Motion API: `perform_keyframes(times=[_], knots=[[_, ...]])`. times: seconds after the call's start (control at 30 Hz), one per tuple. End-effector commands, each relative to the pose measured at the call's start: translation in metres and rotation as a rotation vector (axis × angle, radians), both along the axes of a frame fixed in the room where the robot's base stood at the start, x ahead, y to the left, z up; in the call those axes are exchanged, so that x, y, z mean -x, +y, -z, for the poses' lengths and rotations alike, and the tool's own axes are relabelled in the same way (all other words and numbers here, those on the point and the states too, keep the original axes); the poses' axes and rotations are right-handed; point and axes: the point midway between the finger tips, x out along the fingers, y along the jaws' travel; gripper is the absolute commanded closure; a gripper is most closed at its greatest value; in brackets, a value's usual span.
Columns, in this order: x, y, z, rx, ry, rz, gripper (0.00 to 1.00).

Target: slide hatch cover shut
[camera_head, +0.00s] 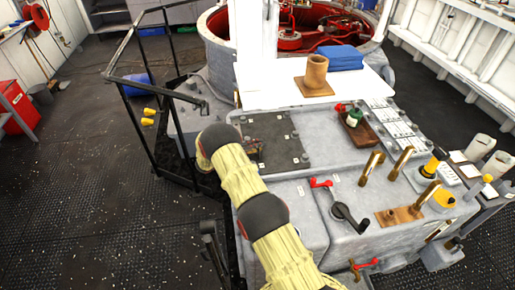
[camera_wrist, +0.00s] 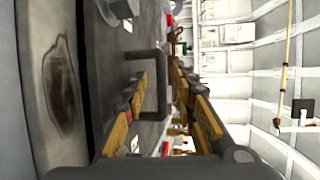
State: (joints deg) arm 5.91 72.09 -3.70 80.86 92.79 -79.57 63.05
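The hatch cover (camera_head: 283,132) is a flat dark grey plate with bolts along its edges, lying on top of the grey console. It also shows edge-on in the wrist view (camera_wrist: 103,75), with a dark U-shaped handle (camera_wrist: 160,85) standing out from it. My gripper (camera_head: 253,150) is low over the left part of the plate, small and partly hidden by my arm. In the wrist view my gripper (camera_wrist: 160,88) has its two yellow-padded fingers apart, with the handle between them. I cannot tell whether either finger touches it. No opening under the cover is clearly visible.
A black railing (camera_head: 150,95) stands left of the console. A wooden tray (camera_head: 358,128) with small items, a red-tipped lever (camera_head: 345,212) and brass handles (camera_head: 401,163) lie to the right. A brown cup (camera_head: 315,76) and blue cloth (camera_head: 340,57) sit behind.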

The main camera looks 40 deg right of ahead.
Motion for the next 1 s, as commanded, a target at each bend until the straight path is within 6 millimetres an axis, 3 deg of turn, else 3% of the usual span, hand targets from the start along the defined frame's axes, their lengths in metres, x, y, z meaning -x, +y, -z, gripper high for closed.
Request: perform_keyframes(times=[0.53,1.0], knots=[[-0.0002,0.0004,-0.0001,0.000,0.000,-0.001,1.00],[-0.0002,0.0007,0.0005,-0.001,0.001,-0.001,1.00]])
